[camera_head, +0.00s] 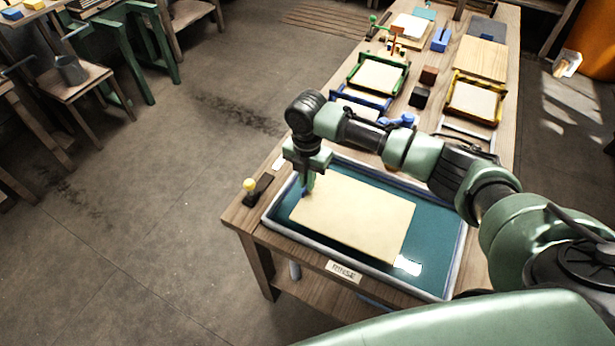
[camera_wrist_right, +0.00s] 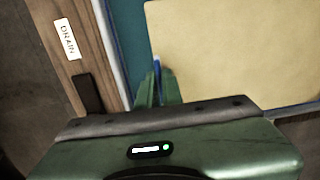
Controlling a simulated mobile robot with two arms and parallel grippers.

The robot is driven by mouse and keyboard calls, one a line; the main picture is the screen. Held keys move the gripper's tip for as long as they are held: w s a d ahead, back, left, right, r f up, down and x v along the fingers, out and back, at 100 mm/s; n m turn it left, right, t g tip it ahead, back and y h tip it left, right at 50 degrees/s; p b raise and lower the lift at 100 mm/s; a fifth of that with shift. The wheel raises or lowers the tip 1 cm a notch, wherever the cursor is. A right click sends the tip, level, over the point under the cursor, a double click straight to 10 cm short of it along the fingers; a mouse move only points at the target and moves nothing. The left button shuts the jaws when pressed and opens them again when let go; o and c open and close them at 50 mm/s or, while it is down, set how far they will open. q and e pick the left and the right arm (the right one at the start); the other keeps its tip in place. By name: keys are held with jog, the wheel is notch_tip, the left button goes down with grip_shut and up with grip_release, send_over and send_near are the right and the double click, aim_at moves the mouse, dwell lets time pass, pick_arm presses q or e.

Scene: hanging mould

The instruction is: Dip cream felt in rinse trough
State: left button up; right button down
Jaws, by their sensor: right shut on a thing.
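The cream felt (camera_head: 352,215) is a flat rectangular sheet lying over the blue-green water of the rinse trough (camera_head: 453,262), which has a pale rim and a "RINSE" label on the front. I cannot tell whether the felt touches the water. My right gripper (camera_head: 307,188) points down at the felt's left corner and is shut there on a small blue piece at its edge. In the right wrist view the fingers of my right gripper (camera_wrist_right: 158,88) meet at the edge of the cream felt (camera_wrist_right: 235,50). My left gripper is not in view.
A dark lever with a yellow knob (camera_head: 250,185) stands on the bench left of the trough. A "DRAIN" label (camera_wrist_right: 66,38) shows beside it in the right wrist view. Green, blue and yellow frames (camera_head: 474,98) with pale sheets lie behind the trough.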

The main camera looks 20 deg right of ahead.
aim_at(307, 195)
jog(key=shift+f+b, duration=1.5)
jog(key=shift+f, duration=1.95)
jog(key=shift+w+a, duration=0.1)
jog(key=shift+w+a+f+b, duration=0.1)
jog(key=shift+w+a+b, duration=0.4)
jog(key=shift+w+b, duration=0.1)
jog(key=shift+w+a+b, duration=0.3)
jog(key=shift+w+a, duration=0.15)
jog(key=shift+w, duration=0.05)
jog(key=shift+s+d+r, duration=0.1)
jog(key=shift+r, duration=0.1)
